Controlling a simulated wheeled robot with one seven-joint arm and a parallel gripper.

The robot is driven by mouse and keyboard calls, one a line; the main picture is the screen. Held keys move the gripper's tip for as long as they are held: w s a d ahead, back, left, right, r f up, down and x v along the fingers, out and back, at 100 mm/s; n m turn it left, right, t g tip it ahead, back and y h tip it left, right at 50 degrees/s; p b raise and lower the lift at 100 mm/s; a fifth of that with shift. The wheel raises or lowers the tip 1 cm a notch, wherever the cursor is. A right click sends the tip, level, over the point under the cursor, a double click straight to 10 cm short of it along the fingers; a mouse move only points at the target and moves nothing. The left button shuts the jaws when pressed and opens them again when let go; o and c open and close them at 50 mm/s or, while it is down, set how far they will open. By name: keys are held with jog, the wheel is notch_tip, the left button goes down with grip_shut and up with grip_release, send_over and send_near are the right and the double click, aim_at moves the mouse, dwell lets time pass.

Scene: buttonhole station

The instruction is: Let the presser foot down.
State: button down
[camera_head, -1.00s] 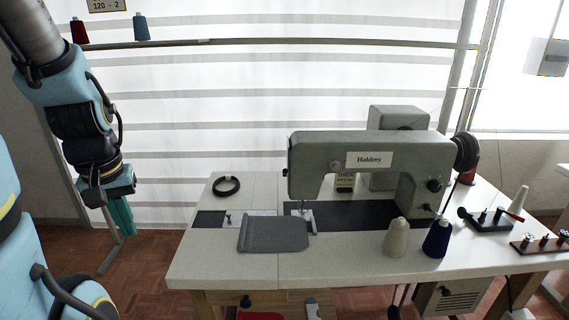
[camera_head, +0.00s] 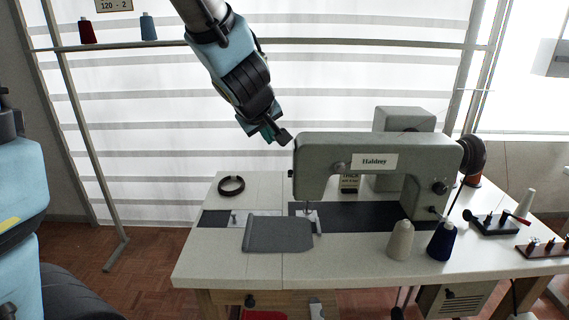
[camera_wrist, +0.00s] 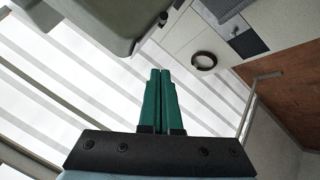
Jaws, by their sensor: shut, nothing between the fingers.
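The grey-green sewing machine (camera_head: 330,150), labelled Haldrey, stands on the white table. Its presser foot area (camera_head: 309,213) is small under the left end of the head, and I cannot tell whether the foot is up or down. A small dark knob (camera_head: 291,173) sticks out at the left end of the head; a small dark part (camera_wrist: 163,18) also shows by the machine's edge in the wrist view. My gripper (camera_head: 268,134) is above and left of the machine's head, apart from it. Its green fingers (camera_wrist: 160,74) are together and empty in the wrist view.
A grey cloth piece (camera_head: 278,234) lies in front of the needle area. A black ring (camera_head: 231,185) lies at the back left of the table. A white cone (camera_head: 401,241) and a blue cone (camera_head: 441,241) stand in front of the machine. The left tabletop is mostly clear.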

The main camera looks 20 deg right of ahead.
aim_at(290, 173)
jog(key=shift+f, duration=0.15)
jog(key=w+d+f+b, duration=0.3)
jog(key=d+f+b, duration=0.2)
jog(key=f, duration=0.4)
jog(key=shift+w+d+f+b, duration=0.15)
jog(key=shift+d+f+b, duration=0.1)
jog(key=shift+b, duration=0.15)
jog(key=shift+f+b, duration=0.15)
jog(key=shift+b, duration=0.3)
jog(key=shift+a+f+t+b, duration=0.1)
jog(key=shift+t+b, duration=0.2)
jog(key=shift+b, duration=0.4)
